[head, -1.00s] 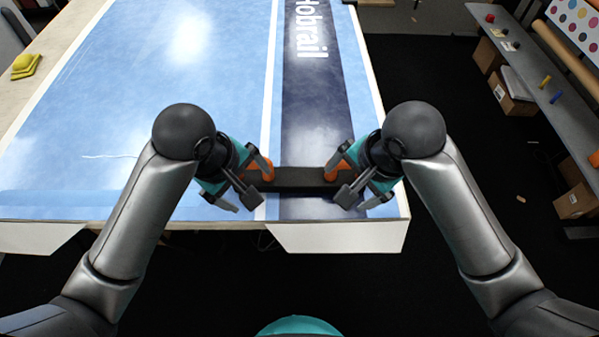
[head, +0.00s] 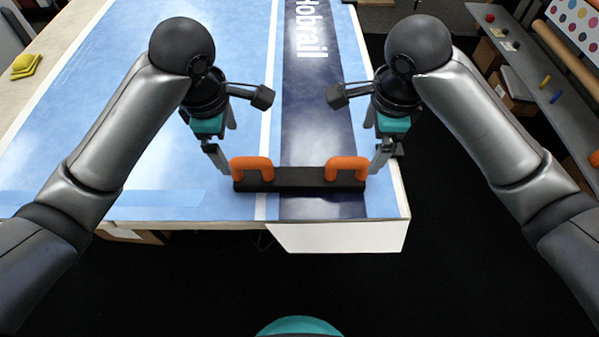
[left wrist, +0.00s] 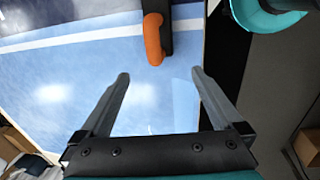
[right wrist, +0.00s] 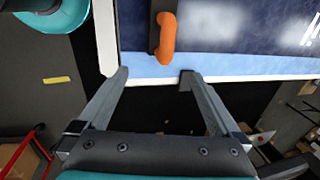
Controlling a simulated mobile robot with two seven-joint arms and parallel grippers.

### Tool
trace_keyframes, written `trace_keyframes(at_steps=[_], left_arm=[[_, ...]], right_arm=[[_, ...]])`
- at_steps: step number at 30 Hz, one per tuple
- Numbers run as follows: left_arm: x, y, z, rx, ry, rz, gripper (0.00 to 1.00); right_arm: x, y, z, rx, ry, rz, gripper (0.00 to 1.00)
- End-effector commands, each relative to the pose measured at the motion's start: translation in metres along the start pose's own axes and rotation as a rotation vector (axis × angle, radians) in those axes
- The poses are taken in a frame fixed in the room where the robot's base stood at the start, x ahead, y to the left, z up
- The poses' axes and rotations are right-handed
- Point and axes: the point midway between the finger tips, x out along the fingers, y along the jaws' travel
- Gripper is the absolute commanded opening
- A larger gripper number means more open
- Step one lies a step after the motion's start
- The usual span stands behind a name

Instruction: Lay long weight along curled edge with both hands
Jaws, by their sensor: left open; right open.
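The long weight (head: 300,181) is a black bar with two orange handles. It lies flat on the blue printed film (head: 320,125), across the dark band, close to the near edge (head: 320,213) and roughly parallel to it. No clear curl shows at that edge. My left gripper (head: 220,168) is open and empty, just beyond the left end of the bar. My right gripper (head: 379,168) is open and empty, just beyond the right end. The left wrist view shows an orange handle (left wrist: 153,40) ahead of the open fingers; the right wrist view shows the other handle (right wrist: 167,40).
A grey bench (head: 535,75) with small items runs along the right, across dark floor. The film beyond the bar is clear.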

Motion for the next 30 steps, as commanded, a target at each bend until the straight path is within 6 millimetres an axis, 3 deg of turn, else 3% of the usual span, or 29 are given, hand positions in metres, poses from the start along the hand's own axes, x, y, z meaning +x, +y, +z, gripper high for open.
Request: trace_keyframes(at_steps=[5, 21, 30], left_arm=[[0.019, -0.002, 0.001, -0.002, -0.004, -0.006, 1.00], [0.121, -0.001, -0.001, 0.000, 0.002, -0.003, 1.00], [0.148, 0.000, 0.000, 0.001, 0.000, 0.000, 1.00]], right_arm=[[0.018, 0.001, -0.001, 0.000, 0.002, 0.005, 1.00], [0.121, 0.001, -0.001, -0.001, 0.002, 0.003, 1.00], [0.148, 0.000, 0.000, -0.001, 0.001, 0.000, 1.00]])
